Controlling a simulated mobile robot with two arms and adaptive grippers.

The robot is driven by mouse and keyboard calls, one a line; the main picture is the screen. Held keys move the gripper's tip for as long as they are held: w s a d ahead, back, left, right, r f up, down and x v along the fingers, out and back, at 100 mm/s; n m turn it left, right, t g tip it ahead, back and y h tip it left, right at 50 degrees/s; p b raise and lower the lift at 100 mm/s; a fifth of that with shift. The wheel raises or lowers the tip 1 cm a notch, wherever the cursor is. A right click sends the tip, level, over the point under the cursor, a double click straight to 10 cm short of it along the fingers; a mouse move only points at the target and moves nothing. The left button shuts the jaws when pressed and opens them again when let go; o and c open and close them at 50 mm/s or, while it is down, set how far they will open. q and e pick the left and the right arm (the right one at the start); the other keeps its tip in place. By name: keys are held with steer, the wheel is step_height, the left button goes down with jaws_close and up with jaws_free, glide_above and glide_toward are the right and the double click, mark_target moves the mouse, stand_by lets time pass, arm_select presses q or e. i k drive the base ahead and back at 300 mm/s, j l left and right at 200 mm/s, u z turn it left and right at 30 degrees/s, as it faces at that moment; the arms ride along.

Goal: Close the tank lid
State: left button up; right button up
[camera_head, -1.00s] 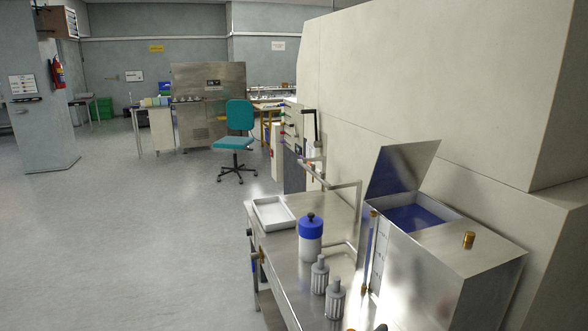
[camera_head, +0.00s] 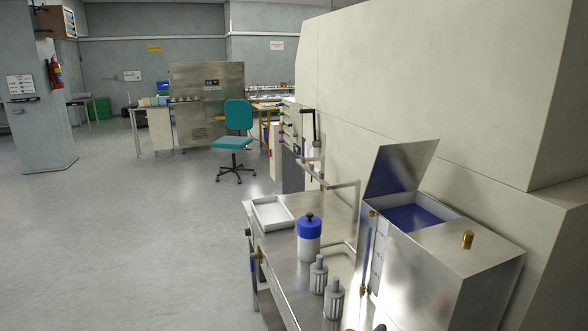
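The tank (camera_head: 455,270) is a metal box at the right, standing beside the metal table. Its lid (camera_head: 400,169) is a thin metal plate that stands open, tilted up at the far left edge of the opening. Blue contents (camera_head: 413,217) show inside the tank. A brass knob (camera_head: 467,240) sits on the tank's top at the right of the opening. Neither of my grippers can be made out; only a small dark bit shows at the bottom edge near the tank, and I cannot tell what it is.
The metal table (camera_head: 290,275) holds a white tray (camera_head: 272,213), a blue-and-white bottle (camera_head: 309,238) and two grey ribbed parts (camera_head: 318,274). A metal rail rises behind them. A large beige machine wall (camera_head: 430,90) stands behind the tank. The floor at left is clear up to a teal chair (camera_head: 234,142).

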mark_target(399, 167)
steer(key=z, duration=0.8)
steer(key=i+j+z, duration=0.15)
steer(key=j+z, duration=0.25)
steer(key=i+j+z, duration=0.1)
steer(key=j+z, duration=0.7)
steer(key=i+j, duration=0.05)
steer(key=j, duration=0.05)
